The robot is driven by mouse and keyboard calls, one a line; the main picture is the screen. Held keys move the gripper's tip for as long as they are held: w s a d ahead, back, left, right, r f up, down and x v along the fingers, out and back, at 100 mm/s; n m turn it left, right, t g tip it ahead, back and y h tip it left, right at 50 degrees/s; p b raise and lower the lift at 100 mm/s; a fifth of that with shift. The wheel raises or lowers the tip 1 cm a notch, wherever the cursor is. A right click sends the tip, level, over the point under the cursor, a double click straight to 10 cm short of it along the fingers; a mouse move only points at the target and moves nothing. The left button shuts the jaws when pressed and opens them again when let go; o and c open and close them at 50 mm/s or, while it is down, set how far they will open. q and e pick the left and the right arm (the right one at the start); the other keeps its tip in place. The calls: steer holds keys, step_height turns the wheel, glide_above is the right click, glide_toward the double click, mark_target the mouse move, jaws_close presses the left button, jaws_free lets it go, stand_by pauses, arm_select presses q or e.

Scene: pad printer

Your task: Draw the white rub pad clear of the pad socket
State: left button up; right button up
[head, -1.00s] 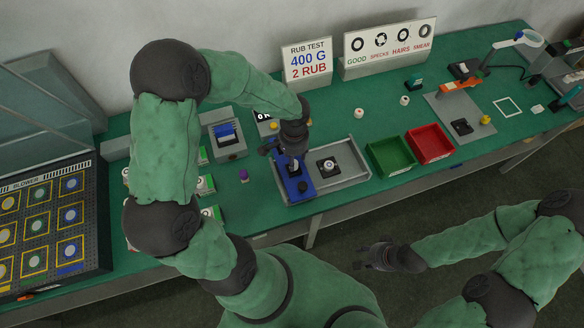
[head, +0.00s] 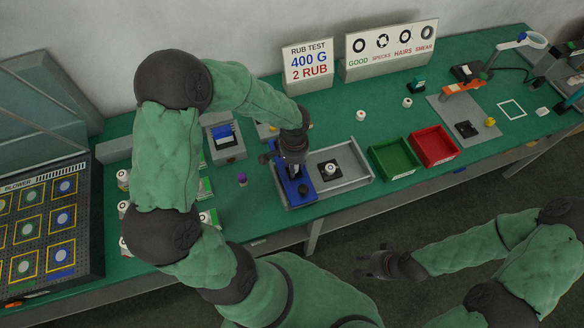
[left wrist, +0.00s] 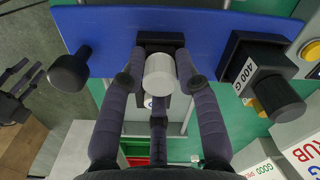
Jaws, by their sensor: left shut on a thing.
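The white rub pad (left wrist: 159,75) is a short pale cylinder in the left wrist view, in front of the dark pad socket (left wrist: 160,38) on the blue carriage (left wrist: 215,25). My left gripper (left wrist: 160,85) has its dark fingers closed on the pad's sides. I cannot tell whether the pad is still seated in the socket. In the head view my left gripper (head: 292,160) is over the blue carriage (head: 298,200) and hides the pad and socket. My right gripper (head: 365,264) is off the bench at the front, empty, its fingers apart.
The grey tray (head: 352,184) beside the carriage holds a black fixture with a round white part (head: 330,169). A black knob (left wrist: 70,72) and the 400 G weight (left wrist: 270,90) flank the pad. Green (head: 392,158) and red (head: 433,146) bins stand to the right.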

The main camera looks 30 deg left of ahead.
arm_select(q)
jaws_close()
steer(key=shift+r+p, duration=0.7)
steer(key=shift+r, duration=0.3)
stand_by(0.3)
steer(key=shift+r+p, duration=1.5)
steer(key=shift+r, duration=0.55)
steer(key=shift+f, duration=0.1)
